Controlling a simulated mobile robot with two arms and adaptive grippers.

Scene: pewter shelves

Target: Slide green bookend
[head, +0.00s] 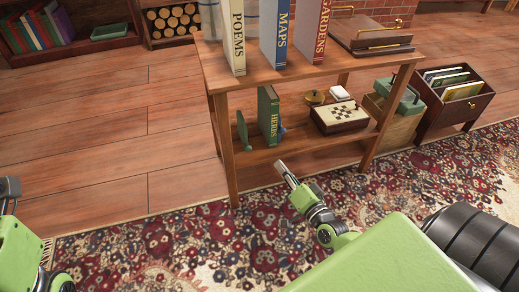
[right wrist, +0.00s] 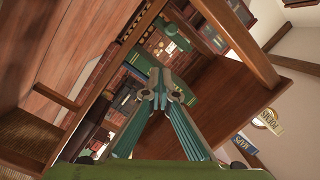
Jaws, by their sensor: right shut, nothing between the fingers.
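The green bookend (head: 242,130) is a thin upright plate on the lower shelf (head: 300,157) of the wooden unit, in the head view. It stands just left of the green HERBS book (head: 268,116). A small blue-green piece (head: 282,128) shows at that book's right side. My right gripper (head: 282,168) is in front of the lower shelf's front edge, below and right of the bookend, apart from it. Its fingertips meet, with nothing between them, as the right wrist view also shows (right wrist: 160,84). Only arm parts of mine show at the left edge; the left gripper does not.
POEMS (head: 236,36), Maps (head: 281,32) and GARDENS (head: 321,30) books stand on the top shelf above. The unit's front left leg (head: 225,150) is left of the bookend. A crate (head: 457,102) stands right.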

